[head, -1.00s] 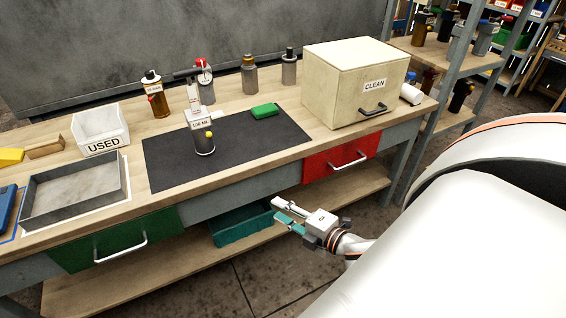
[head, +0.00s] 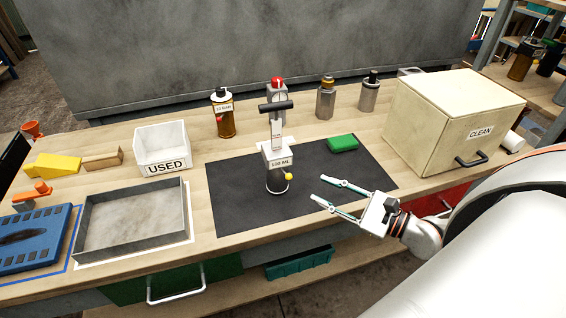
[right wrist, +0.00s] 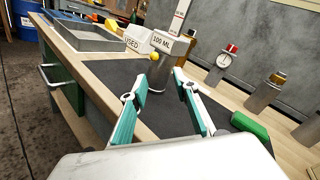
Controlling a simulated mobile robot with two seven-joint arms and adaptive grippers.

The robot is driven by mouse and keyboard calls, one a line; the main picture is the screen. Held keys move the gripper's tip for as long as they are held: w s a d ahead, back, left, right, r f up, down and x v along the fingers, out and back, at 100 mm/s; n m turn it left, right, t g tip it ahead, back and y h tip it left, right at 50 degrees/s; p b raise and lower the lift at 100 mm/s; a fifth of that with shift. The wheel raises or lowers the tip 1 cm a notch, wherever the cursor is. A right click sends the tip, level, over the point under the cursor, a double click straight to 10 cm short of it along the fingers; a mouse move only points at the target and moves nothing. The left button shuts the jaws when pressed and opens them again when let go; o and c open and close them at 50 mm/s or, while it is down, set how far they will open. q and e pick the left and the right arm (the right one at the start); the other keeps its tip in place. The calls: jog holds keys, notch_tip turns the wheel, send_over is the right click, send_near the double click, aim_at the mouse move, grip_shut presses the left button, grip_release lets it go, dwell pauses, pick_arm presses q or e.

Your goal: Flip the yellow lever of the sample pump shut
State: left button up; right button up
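The sample pump (head: 276,183) stands upright on the dark mat (head: 232,196), a grey cylinder with a "100 ML" label and a black T-handle on top. Its small yellow lever (head: 288,177) is on the lower right side, facing my right gripper. In the right wrist view the pump (right wrist: 157,78) stands beyond the fingers, with the yellow lever (right wrist: 155,56) between them. My right gripper (head: 317,188) is open and empty, to the right of the pump and apart from the lever. My left gripper is out of view.
A green block (head: 342,143) lies on the mat's far right. Several bottles, one amber (head: 223,118), stand behind. The CLEAN box (head: 425,118) is on the right. The USED bin (head: 163,142) and grey tray (head: 133,224) are on the left.

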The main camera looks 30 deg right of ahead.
aim_at(285, 173)
jog(key=w+a+n+y, duration=0.1)
jog(key=w+a+n, duration=0.1)
jog(key=w+a, duration=0.2)
jog(key=shift+w+a+r+b, duration=0.35)
jog(key=shift+w+r+b, duration=0.1)
jog(key=shift+w, duration=0.9)
grip_shut()
